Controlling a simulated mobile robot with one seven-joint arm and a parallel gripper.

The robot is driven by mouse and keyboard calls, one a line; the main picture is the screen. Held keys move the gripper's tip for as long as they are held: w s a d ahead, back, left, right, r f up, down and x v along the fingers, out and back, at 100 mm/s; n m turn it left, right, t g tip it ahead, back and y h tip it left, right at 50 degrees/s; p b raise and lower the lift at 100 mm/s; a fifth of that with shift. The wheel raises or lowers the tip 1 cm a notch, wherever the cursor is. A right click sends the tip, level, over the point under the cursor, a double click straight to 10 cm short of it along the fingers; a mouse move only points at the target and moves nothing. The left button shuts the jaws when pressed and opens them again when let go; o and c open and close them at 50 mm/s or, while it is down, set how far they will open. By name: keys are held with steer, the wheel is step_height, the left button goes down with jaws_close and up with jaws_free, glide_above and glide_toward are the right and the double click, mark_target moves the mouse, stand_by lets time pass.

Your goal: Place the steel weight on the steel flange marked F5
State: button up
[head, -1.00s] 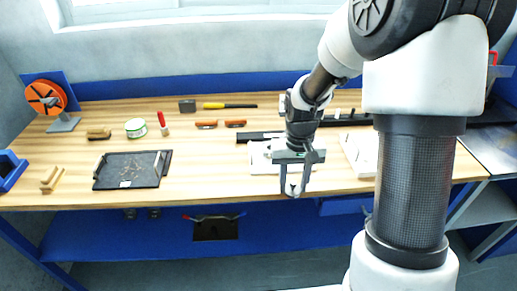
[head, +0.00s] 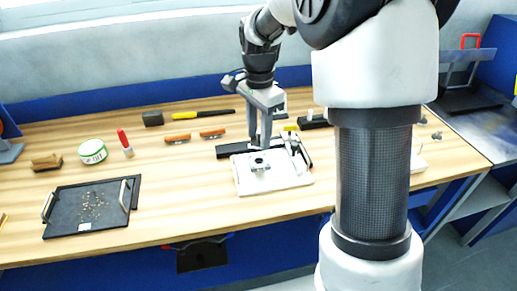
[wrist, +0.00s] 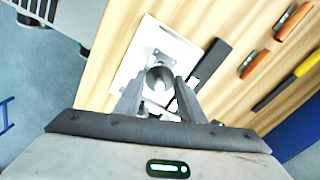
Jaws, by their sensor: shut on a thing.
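My gripper (head: 258,142) points down over the white board (head: 290,182) on the bench. In the wrist view my gripper (wrist: 158,100) has its fingers on either side of a round grey steel piece (wrist: 160,78), which looks like the steel weight. It is closed on that piece. In the head view a small grey metal part (head: 259,164) shows just below the fingertips, over the board; I cannot tell whether it is the weight or a flange. No F5 mark is readable, and the fingers and held piece cover part of the board.
A black bar (head: 232,151) lies behind the board. A dark tray (head: 65,222) with small bits lies left, near a green-white tin (head: 93,151) and a red-handled tool (head: 125,142). Orange-brown handled tools (head: 212,133) lie behind. Bench between tray and board is clear.

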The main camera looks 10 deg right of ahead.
mark_target(259, 140)
step_height(259, 140, down, 5)
steer(key=shift+r, duration=0.1)
steer(key=shift+b, duration=0.3)
steer(key=shift+f+b, duration=0.3)
steer(key=shift+f, duration=0.35)
steer(key=o, duration=1.2)
steer(key=shift+c, duration=0.2)
